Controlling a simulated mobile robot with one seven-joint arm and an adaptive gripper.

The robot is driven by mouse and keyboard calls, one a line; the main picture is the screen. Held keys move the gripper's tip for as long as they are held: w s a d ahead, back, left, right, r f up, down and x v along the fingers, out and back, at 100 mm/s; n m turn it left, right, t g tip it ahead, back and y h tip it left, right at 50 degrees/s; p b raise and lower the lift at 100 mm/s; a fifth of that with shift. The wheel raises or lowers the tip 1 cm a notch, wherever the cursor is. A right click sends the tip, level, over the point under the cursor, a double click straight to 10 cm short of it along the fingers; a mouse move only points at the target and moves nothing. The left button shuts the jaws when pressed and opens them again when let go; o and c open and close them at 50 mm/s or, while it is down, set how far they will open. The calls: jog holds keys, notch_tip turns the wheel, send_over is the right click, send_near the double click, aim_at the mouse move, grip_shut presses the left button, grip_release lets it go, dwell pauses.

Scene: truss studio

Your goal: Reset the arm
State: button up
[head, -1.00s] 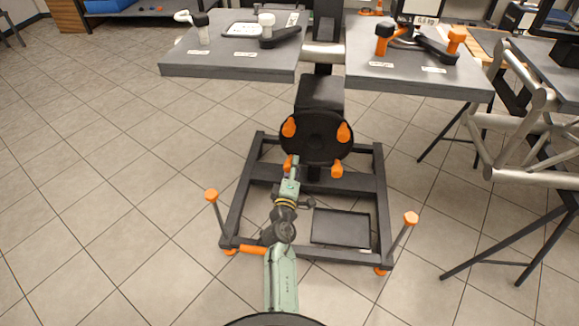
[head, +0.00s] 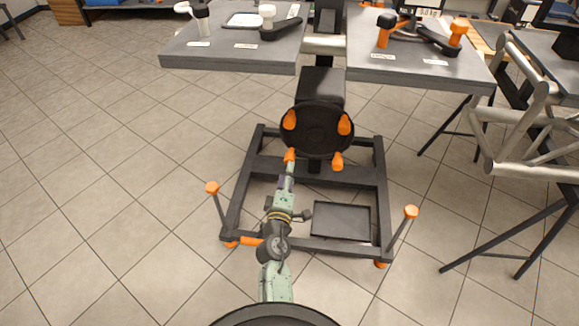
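My green and dark grey arm (head: 278,280) reaches up the picture from the bottom edge in the head view. It has a dark joint and a yellow ring, with a small dark part sticking out to the right. The slim far end, where my gripper (head: 289,170) seems to be, overlaps the lower left of a black disc (head: 318,130) with orange knobs. I cannot tell whether they touch. The fingers are too small to make out, and I see no held object.
A dark floor frame (head: 380,190) with orange-tipped posts lies around the arm. Two grey tabletops (head: 230,62) (head: 420,75) stand behind it, carrying handles and small tools. A metal truss (head: 530,170) stands at right. The tiled floor (head: 110,200) at left is clear.

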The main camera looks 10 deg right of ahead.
jog(key=shift+s, duration=0.4)
jog(key=shift+a, duration=0.1)
